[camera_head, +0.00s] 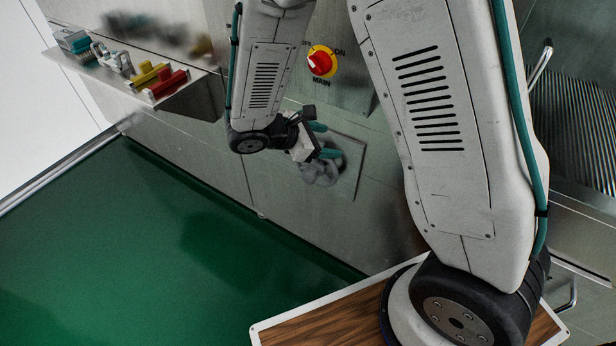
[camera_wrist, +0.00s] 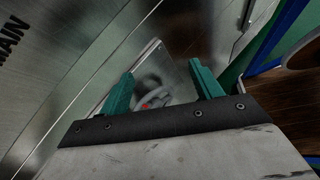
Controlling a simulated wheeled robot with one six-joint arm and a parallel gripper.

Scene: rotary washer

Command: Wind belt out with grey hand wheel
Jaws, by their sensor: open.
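The grey hand wheel (camera_head: 324,172) is on a square plate (camera_head: 349,185) on the metal front panel, below the red and yellow main switch. My gripper (camera_head: 325,140) is in front of it, with its two teal fingers apart and partly covering it. In the wrist view my gripper (camera_wrist: 163,82) is open, and the hand wheel (camera_wrist: 150,90) shows between the fingers, partly hidden by the gripper's dark front edge. A small red mark shows near it. I cannot tell whether the fingers touch the wheel. I cannot make out the belt.
The main switch (camera_head: 320,63) is on the panel above the wheel. A metal shelf (camera_head: 178,98) at upper left holds red, yellow, grey and teal items. A green floor (camera_head: 120,240) lies clear at lower left. A ribbed metal surface (camera_head: 578,120) and bar handles are at right.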

